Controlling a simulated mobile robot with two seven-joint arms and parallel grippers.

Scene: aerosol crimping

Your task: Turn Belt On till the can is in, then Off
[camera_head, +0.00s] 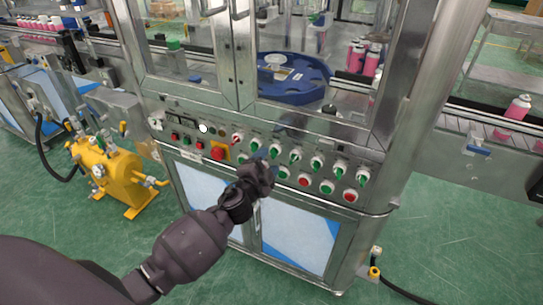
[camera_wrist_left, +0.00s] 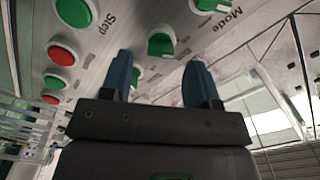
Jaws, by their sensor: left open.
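My left gripper (camera_head: 266,168) is at the control panel (camera_head: 222,147) on the front of the steel machine, over the left-middle of the knobs. In the left wrist view my left gripper (camera_wrist_left: 160,78) is open, and a green rotary knob (camera_wrist_left: 160,45) shows between and beyond its fingertips. I cannot tell whether they touch it. No belt label is readable; "Step" and "Mode" are. A pink can (camera_head: 517,108) stands on the conveyor at the right. Several pink cans (camera_head: 371,62) stand behind the glass beside the blue star wheel (camera_head: 302,88). My right gripper is not in view.
A red emergency knob (camera_head: 219,152) is left of my gripper. Green knobs (camera_head: 317,162) and red and green buttons (camera_head: 305,180) lie to its right. A yellow tank (camera_head: 108,170) stands on the floor at left. Steel door frames rise above the panel.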

